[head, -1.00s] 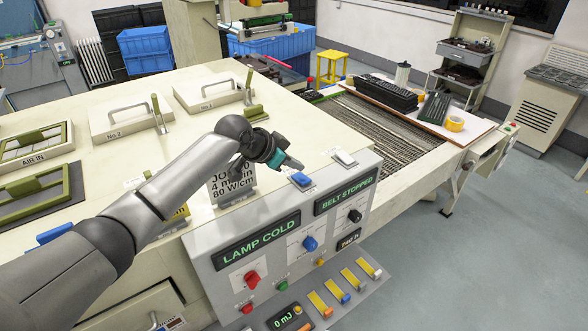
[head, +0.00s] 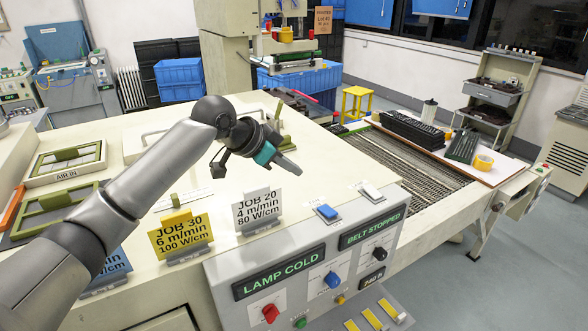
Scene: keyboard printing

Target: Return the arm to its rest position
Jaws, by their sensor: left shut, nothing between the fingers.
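My left arm comes in from the lower left in the head view. Its gripper (head: 288,166) is raised above the cream machine top, behind the white JOB 20 card, and points to the right. The fingers look shut with nothing held. My right gripper does not show.
The control panel (head: 312,268) reads LAMP COLD and BELT STOPPED. JOB 20 (head: 257,209) and JOB 30 (head: 181,235) cards stand on the machine top. A mesh conveyor belt (head: 415,180) runs to the right, with a board bearing keyboards (head: 413,130) and yellow tape (head: 484,162).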

